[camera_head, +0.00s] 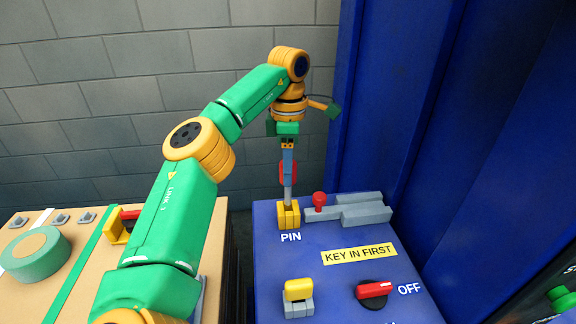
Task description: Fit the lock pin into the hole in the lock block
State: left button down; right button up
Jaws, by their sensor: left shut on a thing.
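The lock pin (296,171) has a red part, seen on both sides of the grey gripper finger. My left gripper (288,180) points straight down and is shut on the pin, over the yellow lock block (289,218). The block stands at the back left of the blue panel, behind the word PIN. A thin grey-brown length runs from below the red part down to the block's top. The finger hides part of the pin, and the hole is not visible. I cannot tell whether the pin's tip is in it. My right gripper is out of view.
Right beside the block is a grey bolt (362,213) with a red knob (319,200). Nearer are a yellow key piece (298,289) and a red switch (373,290) by OFF. Blue wall (430,110) rises at right. A wooden-topped bench (70,290) stands left, across a dark gap.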

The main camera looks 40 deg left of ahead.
aim_at(288, 204)
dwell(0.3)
pick_arm(q)
jog(key=shift+r+p, duration=0.1)
jog(key=shift+p, duration=0.3)
jog(key=shift+f+b, duration=1.7)
jog(key=shift+f, duration=1.4)
jog(key=shift+c, duration=1.5)
grip_release()
notch_tip(288, 204, up, 7)
jog(key=shift+d+r+p, duration=0.1)
jog(key=shift+r+p, duration=0.05)
jog(key=shift+p, duration=0.85)
